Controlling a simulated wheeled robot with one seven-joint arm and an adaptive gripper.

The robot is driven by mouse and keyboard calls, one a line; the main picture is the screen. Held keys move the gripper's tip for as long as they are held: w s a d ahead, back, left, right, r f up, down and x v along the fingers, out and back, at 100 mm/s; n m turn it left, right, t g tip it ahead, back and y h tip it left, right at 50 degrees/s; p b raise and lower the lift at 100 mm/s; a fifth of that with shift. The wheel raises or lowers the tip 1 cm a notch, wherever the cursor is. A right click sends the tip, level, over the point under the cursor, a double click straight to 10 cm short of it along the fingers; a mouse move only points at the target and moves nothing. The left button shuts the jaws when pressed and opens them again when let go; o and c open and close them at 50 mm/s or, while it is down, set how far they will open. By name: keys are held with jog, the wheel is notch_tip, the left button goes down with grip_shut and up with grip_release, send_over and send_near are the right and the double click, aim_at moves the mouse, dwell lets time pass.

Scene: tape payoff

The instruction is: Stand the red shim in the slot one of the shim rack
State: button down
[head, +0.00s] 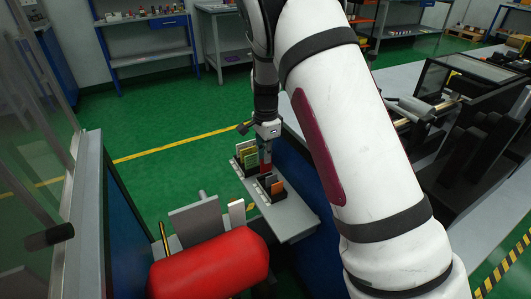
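My gripper (266,153) points down over a small grey bench, between two dark holders. A small red piece, the red shim (265,168), shows right at the fingertips, and the fingers look closed on it. It is small and partly hidden, so its exact tilt and whether its lower edge touches anything cannot be told. The back holder (239,165) carries several upright shims, green, yellowish and pale. The front holder (266,198) carries an orange shim (278,187) and dark upright parts. Slot numbers are not readable, and I cannot tell which holder is the shim rack.
A big red cylinder (210,266) and grey plates (196,220) stand at the front left of the bench (292,222). A glazed frame (45,120) rises at far left. A machine (470,130) stands at right. The bench's front right is bare.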

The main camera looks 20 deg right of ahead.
jog(key=shift+f+b, duration=0.65)
jog(key=shift+f, duration=1.1)
jog(key=c, duration=1.7)
grip_release()
notch_tip(320, 180, up, 11)
jog(key=shift+f, duration=0.1)
jog(key=shift+r, duration=0.55)
